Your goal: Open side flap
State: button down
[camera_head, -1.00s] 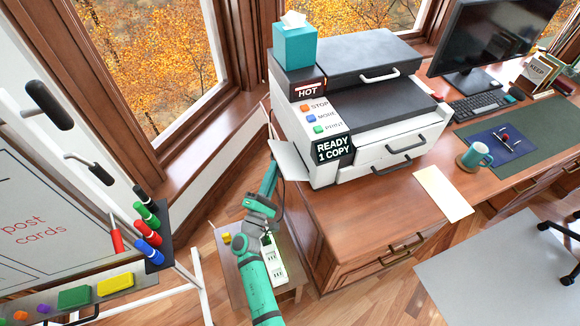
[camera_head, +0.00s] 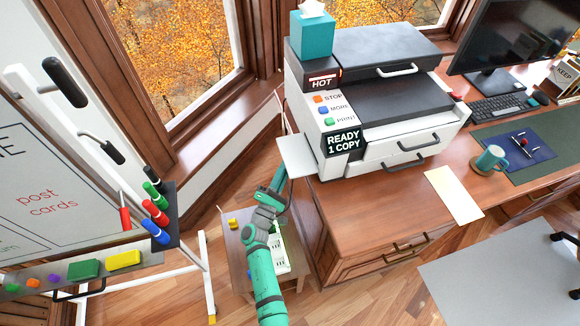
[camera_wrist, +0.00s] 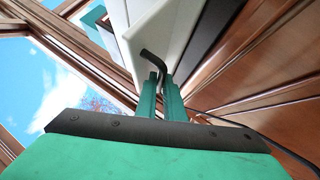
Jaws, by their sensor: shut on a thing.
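The white printer (camera_head: 312,107) stands on the wooden desk at upper centre in the head view. Its pale side flap (camera_head: 297,154) juts out from its left side, tilted away from the body. My gripper (camera_wrist: 160,92) is shut on a dark bent handle (camera_wrist: 150,57) beside a white panel (camera_wrist: 172,35) in the wrist view. In the head view my green arm reaches up to the flap from below. The fingertips are hidden under the flap there.
A whiteboard (camera_head: 50,190) with markers (camera_head: 155,212) stands at left. A low side table (camera_head: 240,272) with a white power strip (camera_head: 280,258) is below my arm. A teal tissue box (camera_head: 312,38) sits on the printer. A dark cable (camera_wrist: 255,130) crosses the wrist view.

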jog(key=shift+d+f, duration=0.4)
jog(key=shift+d, duration=0.25)
jog(key=c, duration=1.9)
grip_release()
jog(key=shift+g, duration=0.3)
jog(key=shift+o, duration=0.2)
jog(key=shift+a, duration=0.15)
jog(key=shift+a, duration=0.2)
jog(key=v, duration=1)
jog(key=shift+s+f, duration=0.2)
jog(key=shift+s, duration=0.15)
